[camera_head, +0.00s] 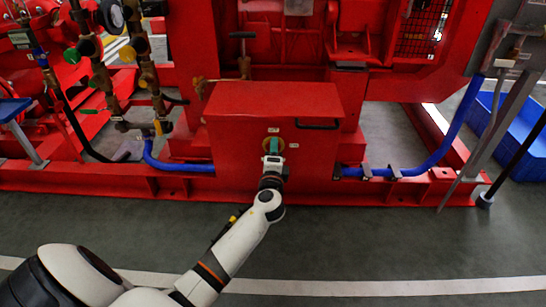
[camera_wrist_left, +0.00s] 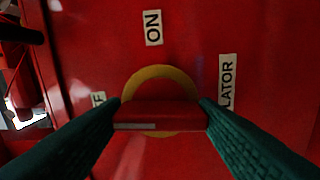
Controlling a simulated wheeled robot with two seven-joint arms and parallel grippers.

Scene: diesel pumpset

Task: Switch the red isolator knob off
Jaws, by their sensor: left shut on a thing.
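The red isolator knob (camera_wrist_left: 158,113) shows in the left wrist view as a red bar across a yellow disc (camera_wrist_left: 160,74). My left gripper (camera_wrist_left: 160,117) is shut on the bar, with one green finger at each end. An ON label (camera_wrist_left: 153,27) is above the disc, a partly cut-off label ending in F (camera_wrist_left: 98,98) is at its left, and a label reading LATOR (camera_wrist_left: 227,80) is at its right. In the head view my left gripper (camera_head: 273,148) is at the front of the red box (camera_head: 235,130) and hides most of the knob. My right gripper is not in view.
A black handle (camera_head: 318,124) is on the red box, right of my gripper. Blue hoses (camera_head: 185,167) run along the red base frame (camera_head: 110,183) on both sides. Brass valves (camera_head: 140,55) stand at the left. Blue crates (camera_head: 525,150) stand at the right. The grey floor in front is clear.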

